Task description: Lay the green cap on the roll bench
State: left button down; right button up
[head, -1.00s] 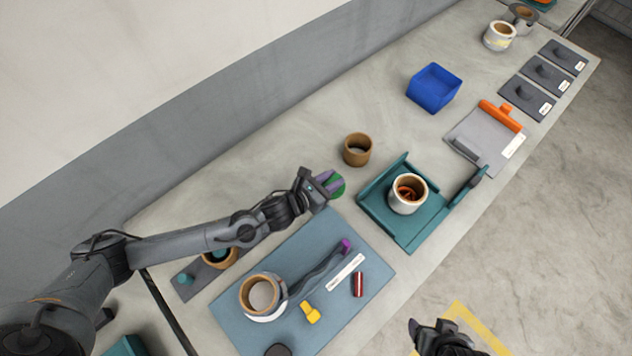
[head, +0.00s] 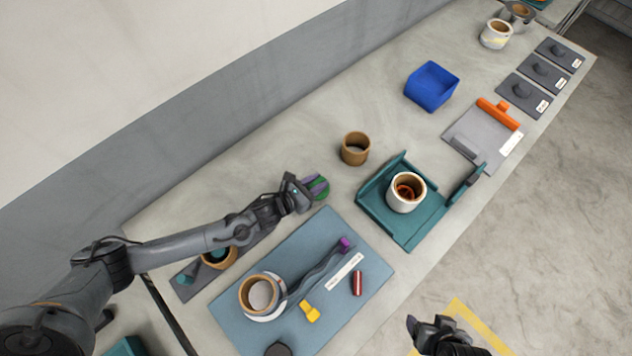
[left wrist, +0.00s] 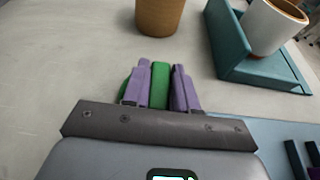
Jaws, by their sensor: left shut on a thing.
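The green cap (head: 321,192) is between the purple fingers of my left gripper (head: 315,187), which is shut on it. In the left wrist view the cap (left wrist: 160,86) shows as a green strip between the fingers, its sides partly hidden by them. The gripper is over the long pale bench (head: 300,130), just beyond the top corner of the blue mat (head: 330,235). Whether the cap touches the surface is hard to tell. My right gripper (head: 428,326) is low at the right, over the floor; its jaws are unclear. No label I can read names the roll bench.
The blue mat carries a roll, a purple-tipped wavy strip, and yellow and red pieces. A blue box (head: 432,86) stands farther back; bench between is clear.

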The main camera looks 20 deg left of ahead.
pick_arm(q)
jog(key=shift+f, duration=0.1)
jog(key=c, duration=1.3)
grip_release()
jog(key=shift+f, duration=0.1)
jog(key=shift+c, duration=0.2)
jog(key=o, duration=0.5)
jog(key=shift+c, duration=0.2)
jog(key=shift+s+r, duration=0.15)
jog(key=shift+r, duration=0.1)
jog(key=v, duration=1)
jog(key=shift+s+a, duration=0.1)
jog(key=shift+s, duration=0.15)
jog(key=shift+s+a+r, duration=0.25)
jog(key=shift+s+r, duration=0.05)
jog(key=shift+s, duration=0.2)
